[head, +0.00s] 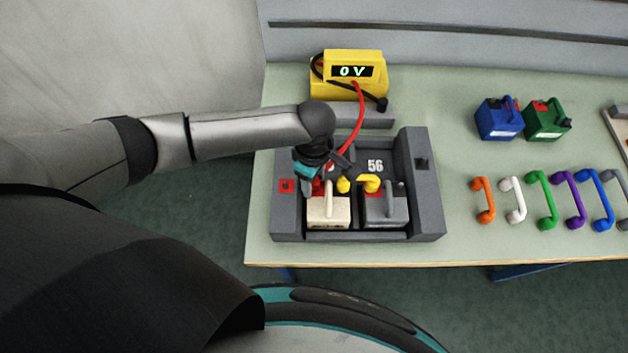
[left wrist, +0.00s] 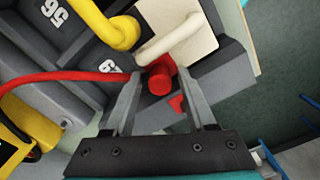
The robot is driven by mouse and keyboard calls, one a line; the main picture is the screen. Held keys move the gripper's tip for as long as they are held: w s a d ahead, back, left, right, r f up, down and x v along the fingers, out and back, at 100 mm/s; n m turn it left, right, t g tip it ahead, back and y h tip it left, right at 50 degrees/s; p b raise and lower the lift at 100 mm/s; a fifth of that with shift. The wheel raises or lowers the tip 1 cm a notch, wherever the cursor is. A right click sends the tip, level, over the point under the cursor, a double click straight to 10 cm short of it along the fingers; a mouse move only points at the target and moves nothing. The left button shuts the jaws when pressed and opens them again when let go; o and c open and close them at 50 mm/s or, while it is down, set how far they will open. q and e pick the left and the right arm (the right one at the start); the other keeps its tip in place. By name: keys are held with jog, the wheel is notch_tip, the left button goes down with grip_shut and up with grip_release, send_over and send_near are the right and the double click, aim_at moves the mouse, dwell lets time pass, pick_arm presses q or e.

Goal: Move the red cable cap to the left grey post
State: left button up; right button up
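The red cable cap (left wrist: 160,78) lies between the fingertips of my left gripper (left wrist: 158,75) in the left wrist view. Slim gaps seem to show beside it, so the fingers look open around it. The cap sits at the cream battery (head: 328,212), by its pale handle; what is under it is hidden. In the head view my left gripper (head: 316,180) reaches down over that battery's back left corner and mostly hides the cap. The left grey post (head: 287,186) bears a red mark (left wrist: 177,103) and stands just left of the battery. My right gripper is not in view.
A red cable (head: 356,120) runs from the yellow meter (head: 350,75), reading 0 V, to the cap. A yellow link (head: 364,182) spans toward the grey battery (head: 385,212). The right grey post (head: 422,165) is bare. Coloured handles and two batteries lie at right.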

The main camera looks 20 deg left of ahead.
pick_arm(q)
grip_shut()
jog(key=shift+r, duration=0.1)
dwell(1.2)
jog(key=shift+r+p, duration=1)
jog(key=shift+p, duration=0.5)
jog(key=shift+r+p, duration=0.95)
jog(key=shift+p, duration=0.05)
jog(key=shift+r, duration=0.95)
